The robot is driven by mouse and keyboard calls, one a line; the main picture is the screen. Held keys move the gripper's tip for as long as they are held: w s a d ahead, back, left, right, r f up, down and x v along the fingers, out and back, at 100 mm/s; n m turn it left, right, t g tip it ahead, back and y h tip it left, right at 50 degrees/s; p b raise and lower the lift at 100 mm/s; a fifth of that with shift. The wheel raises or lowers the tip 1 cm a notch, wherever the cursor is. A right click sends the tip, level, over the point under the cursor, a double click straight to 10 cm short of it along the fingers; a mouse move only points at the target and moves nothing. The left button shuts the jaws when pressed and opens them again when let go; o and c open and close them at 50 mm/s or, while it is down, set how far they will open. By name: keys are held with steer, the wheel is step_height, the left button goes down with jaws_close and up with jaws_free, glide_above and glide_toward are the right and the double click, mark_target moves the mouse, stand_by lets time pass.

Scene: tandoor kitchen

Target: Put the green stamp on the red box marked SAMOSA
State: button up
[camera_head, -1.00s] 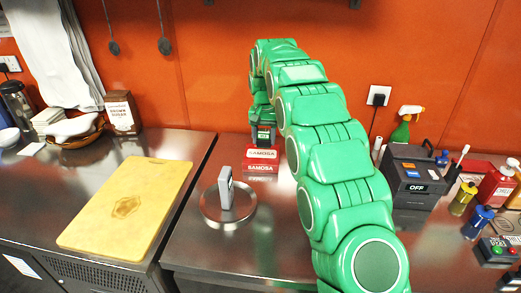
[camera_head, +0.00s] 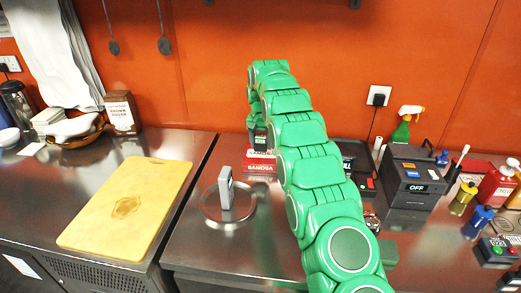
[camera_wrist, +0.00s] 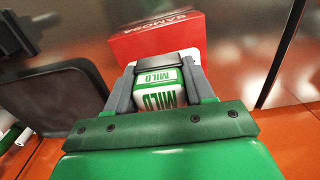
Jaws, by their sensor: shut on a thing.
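The red box marked SAMOSA (camera_head: 259,165) stands on the steel counter near the orange wall, left of my arm. It also shows in the wrist view (camera_wrist: 150,40), just beyond my fingertips. My gripper (camera_wrist: 160,72) is shut on the green stamp (camera_wrist: 157,93), a green and white block lettered MILD, held between the two grey fingers. In the head view my gripper (camera_head: 259,141) is at the box, and my arm hides part of the box. The stamp's far end is hidden, so I cannot tell whether it touches the box.
A grey upright object (camera_head: 226,187) stands on a round metal plate (camera_head: 210,218) in front of the box. A yellow cutting board (camera_head: 105,225) lies on the left counter. A dark machine marked OFF (camera_head: 412,178), a spray bottle (camera_head: 403,128) and several bottles stand at the right.

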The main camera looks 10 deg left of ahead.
mark_target(261, 149)
steer(key=shift+w+f, duration=0.1)
steer(key=shift+w+a+f, duration=0.1)
steer(key=shift+w+f, duration=0.15)
steer(key=shift+f, duration=1.55)
steer(key=shift+f, duration=0.15)
steer(key=o, duration=1.1)
steer(key=shift+c, duration=0.2)
steer(key=shift+r, duration=3.85)
